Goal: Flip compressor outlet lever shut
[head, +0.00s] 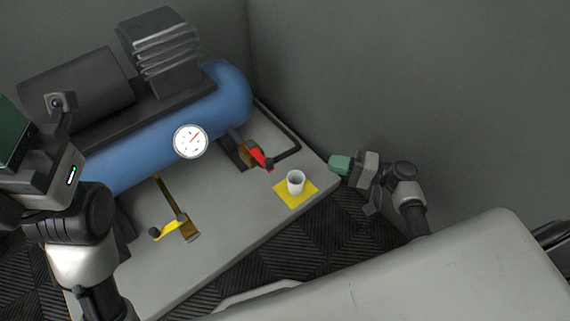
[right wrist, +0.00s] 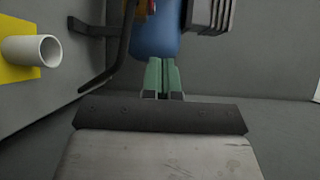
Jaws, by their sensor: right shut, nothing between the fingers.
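A blue compressor tank (head: 110,167) with a round gauge (head: 190,141) stands on a grey platform. A red lever (head: 258,155) with a dark knob sits on a brass-coloured valve by the tank's right end, next to a bent dark pipe. Only a bit of red shows at the top of the right wrist view (right wrist: 142,7). A yellow lever (head: 168,229) with a dark knob sits on another valve at the front. My right gripper (head: 340,164) is shut and empty, right of the red lever and apart from it. My left gripper (head: 12,130) is partly cut off at the left edge.
Grey walls close off the back and right.

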